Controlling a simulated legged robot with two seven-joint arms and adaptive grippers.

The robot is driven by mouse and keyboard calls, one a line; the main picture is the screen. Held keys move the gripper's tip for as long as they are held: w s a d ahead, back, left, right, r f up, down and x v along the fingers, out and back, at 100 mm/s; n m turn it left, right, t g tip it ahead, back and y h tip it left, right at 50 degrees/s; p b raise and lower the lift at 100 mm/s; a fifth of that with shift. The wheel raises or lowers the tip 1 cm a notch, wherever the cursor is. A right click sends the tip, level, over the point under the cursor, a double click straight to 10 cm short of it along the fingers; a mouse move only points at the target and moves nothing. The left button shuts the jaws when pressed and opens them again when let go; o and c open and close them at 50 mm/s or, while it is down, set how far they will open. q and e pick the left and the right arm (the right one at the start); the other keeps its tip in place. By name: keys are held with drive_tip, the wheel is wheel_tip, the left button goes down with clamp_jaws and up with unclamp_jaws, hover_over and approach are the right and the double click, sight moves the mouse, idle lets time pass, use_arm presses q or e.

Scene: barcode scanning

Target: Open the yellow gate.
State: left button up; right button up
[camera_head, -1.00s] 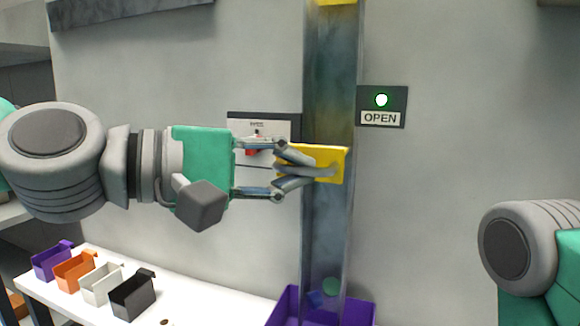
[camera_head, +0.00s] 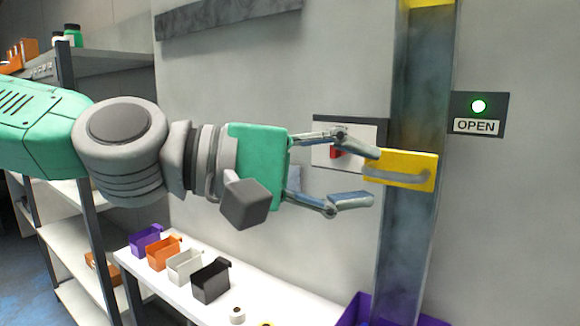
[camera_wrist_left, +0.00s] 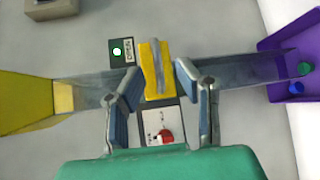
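The yellow gate (camera_head: 416,184) is a plate with a grey bar handle, set across the tall clear chute (camera_head: 410,105) on the wall. It also shows in the left wrist view (camera_wrist_left: 148,57), between and just beyond my fingertips. My left gripper (camera_head: 375,176) is open, with its fingers apart at the near side of the handle and nothing held. A sign reading OPEN (camera_head: 476,126) with a lit green light (camera_head: 479,106) is right of the chute. My right gripper is not in view.
A white panel with a red switch (camera_head: 337,153) is behind my left fingers. A purple bin (camera_head: 357,311) stands under the chute. Several small bins, including a black one (camera_head: 211,281), line the white table (camera_head: 262,303). Shelves (camera_head: 72,229) stand at the left.

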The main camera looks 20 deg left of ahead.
use_arm(q)
drive_tip(key=v, duration=0.7)
drive_tip(key=shift+s, duration=0.45)
drive_tip(key=shift+a+r, duration=0.15)
drive_tip(key=shift+a, duration=0.1)
drive_tip(key=w+a+f+g+y+b, duration=0.1)
drive_tip(key=w+f+y+b, duration=0.2)
drive_tip(key=f, duration=1.6)
drive_tip(key=w+a+f+g+y+b, duration=0.15)
drive_tip(key=f+y, duration=0.25)
drive_tip(key=f, duration=1.5)
drive_tip(key=s+a+f+m+g+y+b, duration=0.1)
drive_tip(key=s+a+f, duration=0.4)
drive_tip(key=f, duration=0.5)
drive_tip(key=s+a+f+m+g+y+b, duration=0.1)
drive_tip(key=s+a+f+m+y+b, duration=0.3)
drive_tip(key=s+f, duration=0.3)
drive_tip(key=s+a+f+m+g+y+b, duration=0.2)
drive_tip(key=s+a+f, duration=0.3)
drive_tip(key=f, duration=1)
drive_tip(key=shift+s+a+y, duration=0.3)
drive_tip(key=shift+s+y, duration=0.1)
drive_tip(key=shift+s, duration=0.7)
drive_tip(key=shift+w+f, duration=0.1)
